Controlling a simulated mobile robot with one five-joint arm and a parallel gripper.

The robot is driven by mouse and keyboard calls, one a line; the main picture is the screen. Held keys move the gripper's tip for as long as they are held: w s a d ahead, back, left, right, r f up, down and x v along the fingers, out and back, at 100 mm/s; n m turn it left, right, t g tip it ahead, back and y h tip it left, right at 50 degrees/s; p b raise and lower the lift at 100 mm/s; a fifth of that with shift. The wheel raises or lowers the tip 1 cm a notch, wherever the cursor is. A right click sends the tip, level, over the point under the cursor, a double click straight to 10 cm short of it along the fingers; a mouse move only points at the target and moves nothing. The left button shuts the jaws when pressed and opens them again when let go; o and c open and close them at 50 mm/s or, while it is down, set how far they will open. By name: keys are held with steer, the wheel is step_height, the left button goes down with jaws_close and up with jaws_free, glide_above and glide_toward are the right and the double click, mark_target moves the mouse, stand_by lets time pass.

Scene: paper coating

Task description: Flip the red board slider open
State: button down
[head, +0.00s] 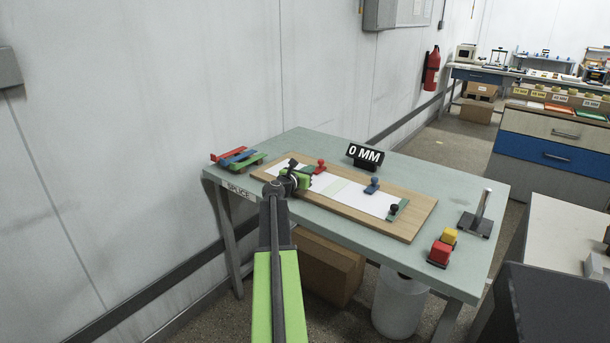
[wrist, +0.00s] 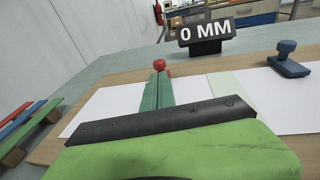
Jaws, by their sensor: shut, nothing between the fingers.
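The red slider knob (head: 320,166) stands on the wooden board (head: 420,212) near its far edge, left of the middle. In the wrist view the red knob (wrist: 161,65) sits at the far end of a green strip (wrist: 157,92), whose near end is hidden behind my gripper (wrist: 165,122). In the head view my gripper (head: 297,180) is shut and empty over the left end of the board, just left of and nearer than the red knob. I cannot tell whether it touches the strip.
White paper (head: 365,202) lies on the board with a blue knob (head: 372,186) and a black knob (head: 394,209). A 0 MM sign (head: 365,154) stands behind. Coloured bars (head: 237,157) lie left; red and yellow blocks (head: 441,250) and a metal post (head: 481,212) stand right.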

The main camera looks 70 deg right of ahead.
mark_target(326, 169)
steer(key=d, duration=0.4)
steer(key=d+f, duration=0.1)
steer(key=d, duration=0.1)
steer(key=shift+s+b, duration=0.3)
steer(key=shift+s, duration=0.05)
steer(key=shift+d, duration=0.1)
steer(key=shift+r, duration=0.1)
steer(key=d, duration=0.2)
steer(key=s+d, duration=0.1)
steer(key=d, duration=0.3)
steer(key=shift+s+d, duration=0.25)
steer(key=shift+s, duration=0.1)
steer(key=shift+r, duration=0.15)
steer(key=shift+a, duration=0.1)
steer(key=a, duration=0.4)
steer(key=w+a+r+p, duration=0.1)
steer(key=a, duration=0.4)
steer(key=a+p, duration=0.1)
steer(key=a, duration=0.4)
steer(key=shift+w+a+r, duration=0.1)
steer(key=shift+w+r, duration=0.2)
